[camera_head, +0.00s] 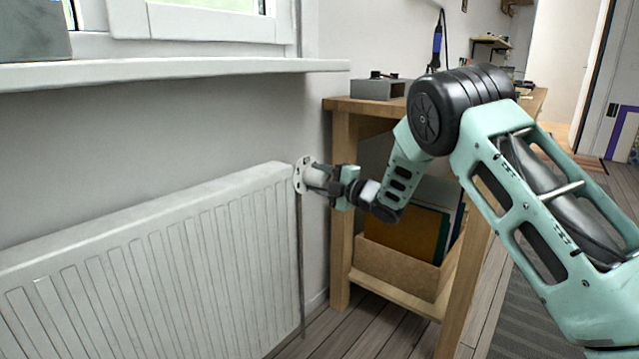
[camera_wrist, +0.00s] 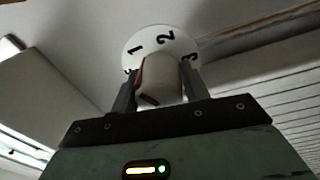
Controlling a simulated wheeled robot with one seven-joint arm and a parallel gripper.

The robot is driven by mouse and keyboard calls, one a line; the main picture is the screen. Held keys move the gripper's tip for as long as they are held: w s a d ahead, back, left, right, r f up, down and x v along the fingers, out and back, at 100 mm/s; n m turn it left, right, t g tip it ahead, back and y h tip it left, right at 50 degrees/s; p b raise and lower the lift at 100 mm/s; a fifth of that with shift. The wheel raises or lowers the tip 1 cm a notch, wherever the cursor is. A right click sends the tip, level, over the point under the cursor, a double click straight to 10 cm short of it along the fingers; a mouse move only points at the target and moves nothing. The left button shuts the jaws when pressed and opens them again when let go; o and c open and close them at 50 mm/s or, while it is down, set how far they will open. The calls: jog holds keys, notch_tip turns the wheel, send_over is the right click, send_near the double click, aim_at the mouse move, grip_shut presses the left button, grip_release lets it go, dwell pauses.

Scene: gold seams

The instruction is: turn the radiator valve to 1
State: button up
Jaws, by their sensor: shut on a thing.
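The radiator valve (camera_head: 314,175) is at the top right end of the white radiator (camera_head: 150,240), with a white dial plate behind a white knob. In the wrist view the dial (camera_wrist: 160,42) shows the black numerals 1, 2 and 3. The knob (camera_wrist: 162,78) has a red line on its left side, whose upper end lies close to the 1. Another red mark shows low on the knob. My gripper (camera_head: 328,182) is shut on the knob, one finger on each side, also seen in the wrist view (camera_wrist: 160,88). The fingers hide parts of the dial's lower edge.
A white window sill (camera_head: 170,70) juts out above the radiator. A wooden workbench (camera_head: 341,210) stands just right of the valve, behind my arm, with a grey box (camera_head: 378,89) on top and a crate (camera_head: 395,268) below.

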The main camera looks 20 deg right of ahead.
jog(key=shift+f, duration=0.1)
dwell(0.4)
jog(key=o, duration=1)
jog(key=shift+s+d, duration=0.1)
jog(key=p+v, duration=0.4)
jog(key=v, duration=1.3)
jog(key=shift+s, duration=0.15)
